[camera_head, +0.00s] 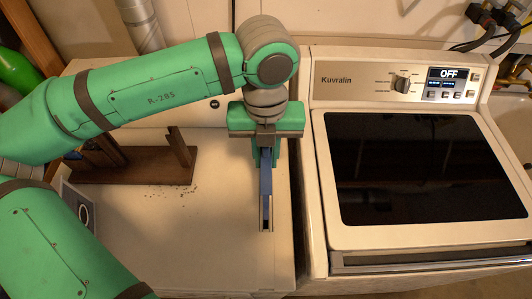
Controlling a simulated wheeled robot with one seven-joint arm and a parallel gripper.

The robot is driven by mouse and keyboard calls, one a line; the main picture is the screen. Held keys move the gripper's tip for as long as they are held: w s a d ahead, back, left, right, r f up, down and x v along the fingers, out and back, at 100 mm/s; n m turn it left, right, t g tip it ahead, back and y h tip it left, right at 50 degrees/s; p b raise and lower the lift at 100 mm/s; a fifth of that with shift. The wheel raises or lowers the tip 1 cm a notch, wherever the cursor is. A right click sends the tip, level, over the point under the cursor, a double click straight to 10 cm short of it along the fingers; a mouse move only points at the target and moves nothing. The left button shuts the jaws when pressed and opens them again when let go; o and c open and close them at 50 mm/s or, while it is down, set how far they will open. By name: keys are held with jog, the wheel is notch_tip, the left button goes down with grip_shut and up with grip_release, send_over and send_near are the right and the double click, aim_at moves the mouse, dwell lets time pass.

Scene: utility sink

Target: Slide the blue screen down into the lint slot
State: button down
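My gripper (266,150) is over the right part of the white top, pointing down. The blue screen (266,178) is a narrow upright strip between its fingers, and the gripper appears closed on it. The lint slot (266,213) is a narrow, pale-rimmed opening in the white top, near its right edge. The screen's lower end is at or just over the slot and looks lined up with it. From this one view I cannot tell how far the screen is inside. The screen's upper end is hidden by the gripper.
A washer-like machine (420,235) with a dark glass lid and a display reading OFF stands to the right, across a narrow gap. A brown wooden rack (135,170) sits at the left on the white top (190,245). Dark crumbs lie beside it. The front middle is clear.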

jog(key=shift+f, duration=2.75)
notch_tip(320, 180, down, 10)
jog(key=shift+f, duration=0.15)
dwell(4.3)
jog(key=c, duration=1.6)
grip_release()
